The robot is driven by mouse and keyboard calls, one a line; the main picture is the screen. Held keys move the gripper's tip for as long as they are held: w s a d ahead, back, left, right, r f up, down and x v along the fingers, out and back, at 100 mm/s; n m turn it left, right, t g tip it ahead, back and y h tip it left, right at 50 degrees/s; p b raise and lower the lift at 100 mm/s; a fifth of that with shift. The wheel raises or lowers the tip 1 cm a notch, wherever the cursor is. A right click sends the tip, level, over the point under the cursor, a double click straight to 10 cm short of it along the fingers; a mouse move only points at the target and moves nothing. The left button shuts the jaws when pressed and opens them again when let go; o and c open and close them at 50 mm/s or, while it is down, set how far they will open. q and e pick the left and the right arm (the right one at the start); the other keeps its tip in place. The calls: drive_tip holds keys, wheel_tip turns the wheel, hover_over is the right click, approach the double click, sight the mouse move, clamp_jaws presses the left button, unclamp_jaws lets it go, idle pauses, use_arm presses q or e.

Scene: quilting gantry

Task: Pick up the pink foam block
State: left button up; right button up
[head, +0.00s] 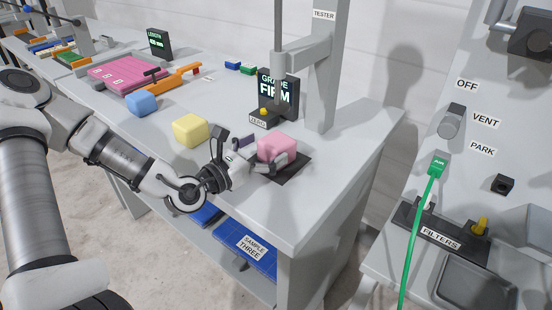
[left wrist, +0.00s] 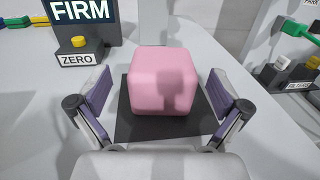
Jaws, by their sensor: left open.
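The pink foam block (head: 277,147) sits on a dark square pad (head: 294,170) on the table below the tester. In the left wrist view the block (left wrist: 163,82) stands upright on the dark pad (left wrist: 130,126), centred between my fingers. My left gripper (head: 263,151) is at the block, coming from the left. In the left wrist view the left gripper (left wrist: 163,97) is open, one purple-padded finger on each side, with a visible gap on both sides of the block. My right gripper is not in view.
A yellow block (head: 191,130) and a blue block (head: 142,103) lie left on the table. The display reading FIRM (head: 279,92) and the tester column (head: 327,70) stand behind the pad. A filter panel (head: 440,190) with a green cable is at right.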

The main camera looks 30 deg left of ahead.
sight(287, 136)
use_arm(q)
drive_tip(key=w, duration=0.1)
drive_tip(key=w+d+b, duration=0.1)
drive_tip(key=w, duration=0.1)
drive_tip(key=shift+w, duration=0.1)
drive_tip(key=c, duration=0.8)
drive_tip(key=shift+r, duration=0.1)
drive_tip(key=shift+c, duration=0.2)
